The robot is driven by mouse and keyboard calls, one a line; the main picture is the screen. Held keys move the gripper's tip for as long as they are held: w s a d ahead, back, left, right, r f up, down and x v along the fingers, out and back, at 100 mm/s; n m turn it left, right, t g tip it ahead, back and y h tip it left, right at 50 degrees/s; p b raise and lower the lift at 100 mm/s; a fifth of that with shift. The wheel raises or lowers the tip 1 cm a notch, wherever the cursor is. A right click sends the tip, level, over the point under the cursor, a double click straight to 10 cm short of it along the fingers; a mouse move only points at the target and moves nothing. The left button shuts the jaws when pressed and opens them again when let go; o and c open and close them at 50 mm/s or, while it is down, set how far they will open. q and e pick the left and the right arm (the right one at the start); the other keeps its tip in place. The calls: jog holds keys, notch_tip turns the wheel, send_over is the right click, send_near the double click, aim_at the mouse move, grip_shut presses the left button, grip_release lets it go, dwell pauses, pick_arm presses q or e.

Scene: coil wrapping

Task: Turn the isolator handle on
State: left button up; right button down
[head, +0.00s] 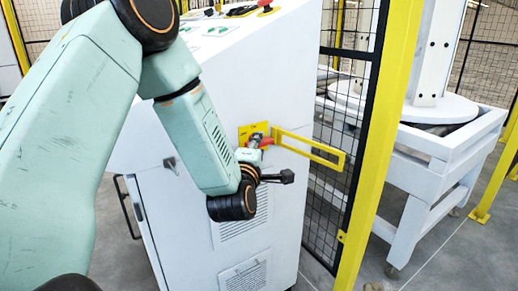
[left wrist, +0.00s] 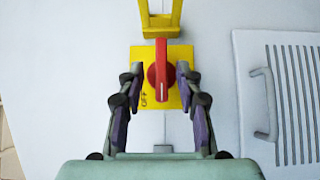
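The red isolator handle (left wrist: 161,72) sits on a yellow plate (left wrist: 179,54) on the white cabinet. In the left wrist view the handle's long axis runs up and down the picture, and dark lettering, seemingly "OFF", marks the plate at lower left. My left gripper (left wrist: 160,80) is open, with one finger on each side of the handle and a gap on both sides. In the head view the handle (head: 267,142) and plate (head: 246,129) show just past my left wrist, which partly hides the gripper. My right gripper is not in view.
A yellow bracket (head: 335,160) sticks out from the cabinet beside the handle. The white cabinet (head: 285,80) has vents below and a red button (head: 265,3) on top. A yellow post (head: 385,120) and black mesh fence stand to the right, with a white machine frame (head: 425,175) beyond.

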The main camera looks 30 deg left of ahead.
pick_arm(q)
jog(key=shift+a+f, duration=0.15)
jog(key=shift+d, duration=0.2)
jog(key=c, duration=0.4)
jog(key=shift+a, duration=0.1)
grip_shut()
jog(key=m+g+p, duration=0.3)
jog(key=g+p, duration=0.1)
jog(key=p, duration=0.6)
jog(key=w+r+m+g+p, duration=0.1)
jog(key=g+p, duration=0.3)
jog(key=p, duration=0.6)
jog(key=r+m+g+y+p, duration=0.1)
jog(key=m+g+p, duration=0.3)
jog(key=p, duration=0.6)
jog(key=shift+w+d+m+g, duration=0.3)
jog(key=shift+w+d+g, duration=0.05)
jog(key=shift+w+g, duration=0.05)
